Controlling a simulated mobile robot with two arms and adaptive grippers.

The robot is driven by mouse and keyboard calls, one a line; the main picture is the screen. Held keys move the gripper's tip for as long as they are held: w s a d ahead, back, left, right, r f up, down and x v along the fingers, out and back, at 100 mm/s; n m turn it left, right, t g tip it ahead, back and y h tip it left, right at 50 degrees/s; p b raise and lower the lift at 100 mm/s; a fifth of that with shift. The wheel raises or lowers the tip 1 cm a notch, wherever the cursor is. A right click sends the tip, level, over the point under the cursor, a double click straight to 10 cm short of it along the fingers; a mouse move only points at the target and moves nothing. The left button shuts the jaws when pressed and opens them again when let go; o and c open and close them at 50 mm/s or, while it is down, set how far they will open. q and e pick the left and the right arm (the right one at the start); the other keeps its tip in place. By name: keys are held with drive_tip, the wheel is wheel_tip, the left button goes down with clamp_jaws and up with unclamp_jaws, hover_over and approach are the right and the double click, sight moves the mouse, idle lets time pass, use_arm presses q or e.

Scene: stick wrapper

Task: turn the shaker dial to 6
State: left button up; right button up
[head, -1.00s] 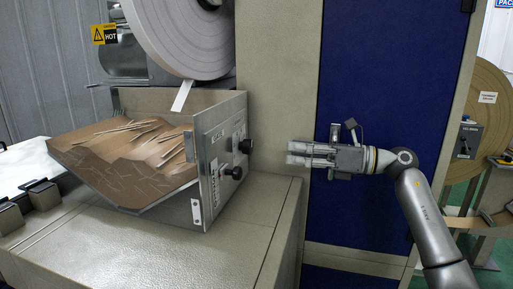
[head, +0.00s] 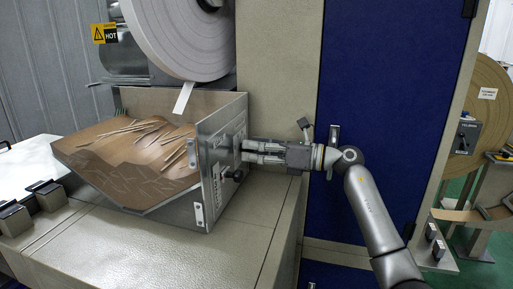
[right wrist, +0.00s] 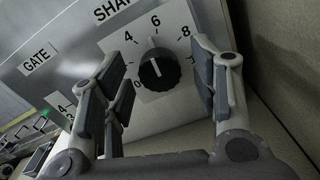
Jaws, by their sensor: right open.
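The shaker dial (right wrist: 158,70) is a round black knob with a light pointer mark, on a white scale numbered from 0 up past 8. Its mark appears to point upward in the right wrist view, but the exact number is hard to read. My right gripper (right wrist: 162,72) is open, with one finger on each side of the dial and visible gaps between. In the head view my right gripper (head: 247,151) reaches from the right to the panel's upper knob, mostly hiding it. My left gripper is not in view.
The grey control panel (head: 212,150) forms the side of a tray holding brown sticks (head: 172,153). A lower black knob (head: 236,175) sits below my fingers. A GATE label (right wrist: 37,62) is left of the dial. The beige machine top (head: 150,250) is clear in front.

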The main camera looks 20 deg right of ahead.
drive_tip(key=c, duration=1.1)
drive_tip(key=shift+o, duration=0.2)
drive_tip(key=m+p, duration=0.1)
drive_tip(key=m, duration=0.2)
drive_tip(key=o, duration=1.1)
drive_tip(key=shift+c, duration=0.2)
drive_tip(key=shift+d, duration=0.1)
